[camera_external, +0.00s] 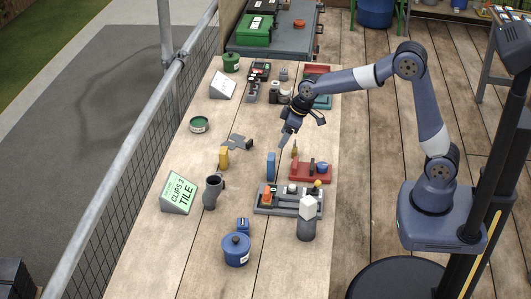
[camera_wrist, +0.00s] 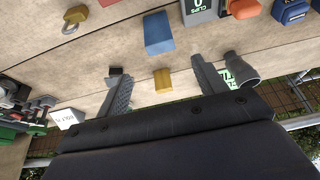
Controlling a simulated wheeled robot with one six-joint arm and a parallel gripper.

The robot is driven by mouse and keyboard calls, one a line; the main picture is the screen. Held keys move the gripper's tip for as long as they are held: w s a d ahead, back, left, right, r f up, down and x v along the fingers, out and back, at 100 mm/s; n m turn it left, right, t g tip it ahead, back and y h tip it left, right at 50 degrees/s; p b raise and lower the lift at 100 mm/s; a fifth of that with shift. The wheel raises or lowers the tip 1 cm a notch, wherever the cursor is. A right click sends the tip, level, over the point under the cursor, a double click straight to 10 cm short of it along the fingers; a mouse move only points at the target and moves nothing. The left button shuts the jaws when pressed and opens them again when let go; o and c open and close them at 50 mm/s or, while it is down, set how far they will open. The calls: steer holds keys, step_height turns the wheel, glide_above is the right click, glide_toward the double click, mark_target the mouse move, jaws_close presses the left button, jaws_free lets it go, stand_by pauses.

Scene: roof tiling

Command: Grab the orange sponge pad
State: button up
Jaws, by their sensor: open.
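The orange sponge pad looks like a small yellow-orange block (camera_external: 224,158) standing on the wooden table, left of the blue block (camera_external: 271,166). In the wrist view the orange pad (camera_wrist: 162,80) shows between my two fingers, with bare wood on both sides. My gripper (camera_external: 301,131) is open and empty, above the table and to the right of the pad in the external view. In the wrist view the gap between my fingertips (camera_wrist: 156,67) lies between the pad and the blue block (camera_wrist: 158,33). The pad appears apart from both fingers.
A dark grey pipe piece (camera_external: 212,191) and a green sign (camera_external: 179,192) stand near the pad. A flat grey piece (camera_external: 240,142) lies just behind it. A red tray (camera_external: 310,174) and a grey tray (camera_external: 280,207) lie to the right. A mesh railing runs along the left.

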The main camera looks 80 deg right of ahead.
steer(key=shift+c, duration=0.4)
steer(key=t+b, duration=0.8)
steer(key=b, duration=0.4)
glide_toward(268, 189)
steer(key=shift+s+f, duration=0.1)
steer(key=shift+f, duration=0.7)
steer(key=shift+s+a+t+b, duration=0.15)
steer(key=shift+s+t+b, duration=0.15)
steer(key=shift+s+t, duration=0.15)
steer(key=x, duration=0.5)
steer(key=shift+w+r, duration=0.15)
steer(key=shift+w, duration=0.1)
steer(key=shift+r+x, duration=0.15)
steer(key=shift+x, duration=1.2)
steer(key=shift+r+x, duration=0.1)
steer(key=shift+x, duration=1.25)
steer(key=shift+w, duration=0.1)
steer(key=shift+c, duration=0.2)
